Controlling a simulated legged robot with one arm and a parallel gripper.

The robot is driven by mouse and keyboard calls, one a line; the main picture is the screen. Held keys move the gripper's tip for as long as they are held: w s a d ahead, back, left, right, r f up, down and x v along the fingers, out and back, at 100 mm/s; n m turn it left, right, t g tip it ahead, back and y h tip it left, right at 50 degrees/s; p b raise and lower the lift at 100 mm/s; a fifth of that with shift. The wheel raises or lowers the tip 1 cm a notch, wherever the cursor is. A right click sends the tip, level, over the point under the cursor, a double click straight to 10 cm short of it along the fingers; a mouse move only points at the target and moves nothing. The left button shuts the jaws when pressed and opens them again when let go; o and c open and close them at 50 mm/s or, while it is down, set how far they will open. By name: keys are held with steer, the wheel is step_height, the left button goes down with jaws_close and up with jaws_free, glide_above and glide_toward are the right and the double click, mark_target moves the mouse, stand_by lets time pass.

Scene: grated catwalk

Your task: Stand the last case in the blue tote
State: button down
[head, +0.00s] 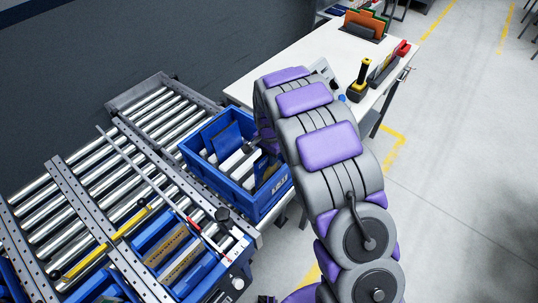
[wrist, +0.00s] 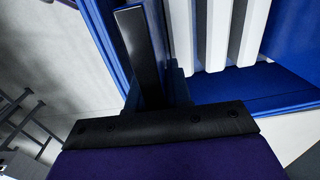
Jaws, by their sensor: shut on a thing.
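The blue tote (head: 265,206) stands on the right end of the roller conveyor, with white ribs inside. A blue case (head: 226,142) stands at its back left. Another blue case with a tan edge (head: 268,172) is at its right side, partly hidden by my arm. My gripper (head: 262,143) reaches into the right part of the tote, mostly hidden behind the arm. In the wrist view my gripper (wrist: 150,60) is shut on a case, of which only a narrow blue strip shows beside the dark finger. The tote's ribs and blue wall (wrist: 270,85) lie right beside it.
A second blue bin (head: 160,232) with several tan-edged cases sits at the front of the rollers (head: 70,200). A white table (head: 300,55) behind holds a yellow-black tool (head: 360,80) and a rack of coloured folders (head: 366,24). Open floor lies at right.

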steer(key=shift+f, duration=2)
steer(key=c, duration=0.6)
jaws_free()
steer(key=shift+o, duration=0.2)
steer(key=shift+r, duration=0.1)
steer(key=shift+r+p, duration=1.15)
steer(key=shift+r, duration=2.8)
